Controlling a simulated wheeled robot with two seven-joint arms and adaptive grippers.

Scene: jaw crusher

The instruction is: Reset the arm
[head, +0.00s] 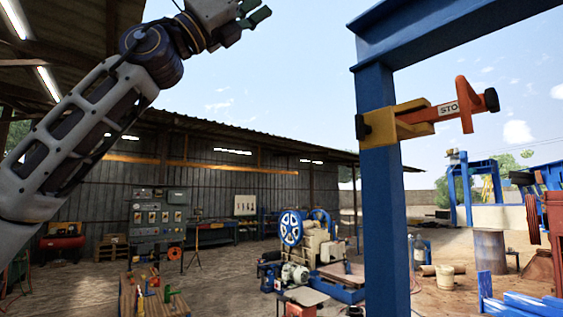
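My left arm comes in from the left and reaches up across the upper left of the head view. My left gripper (257,14) is at the top edge, dark with greenish finger parts, against the sky. Whether its fingers are apart is not clear, and I see nothing held in it. My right gripper is out of view. An orange lever arm (465,104) with lettering beginning "STO" and a black end sits in a yellow bracket (411,118) on a blue post (380,200). The lever points right, roughly level. My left gripper is well left of it, higher in the picture and not touching.
The blue post and overhead beam (430,30) stand close at right. A machine with a blue flywheel (291,228) stands on the ground beyond. A wooden bench with tools (150,295) is at lower left. A control cabinet (157,220) stands by the shed wall.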

